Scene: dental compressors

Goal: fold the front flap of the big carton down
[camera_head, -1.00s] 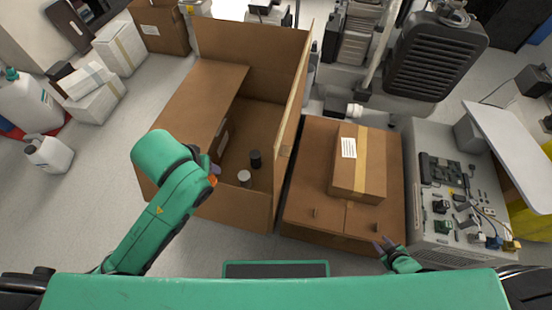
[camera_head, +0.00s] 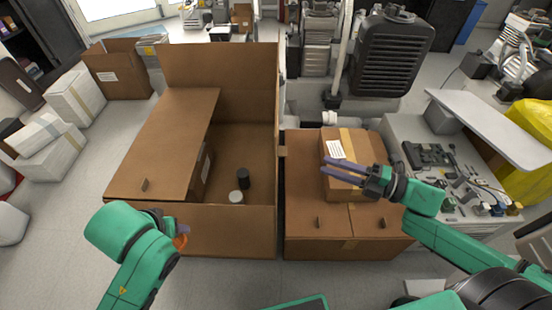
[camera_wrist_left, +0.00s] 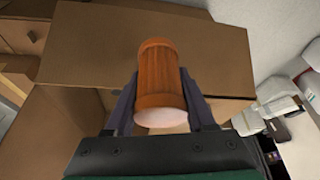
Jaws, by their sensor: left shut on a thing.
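The big carton (camera_head: 220,230) stands open left of centre in the head view. Its left flap (camera_head: 165,135) lies folded inward, and its back flap (camera_head: 220,65) stands upright. A brown front panel faces me; I cannot tell where wall and front flap meet. My left gripper (camera_head: 180,238) is at the front panel's left part, shut on an orange cylinder (camera_wrist_left: 160,75) with a pale end. Whether the cylinder touches the carton is unclear. A brown panel (camera_wrist_left: 215,60) lies beyond it in the wrist view. My right gripper (camera_head: 345,174) is open and empty above the closed carton.
A dark can (camera_head: 243,182) and a pale-topped can (camera_head: 236,197) stand inside the big carton. The closed carton (camera_head: 310,215) on the right carries a small taped box (camera_head: 340,150). A grey bench (camera_head: 400,140) is further right. White boxes (camera_head: 75,97) stand at left.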

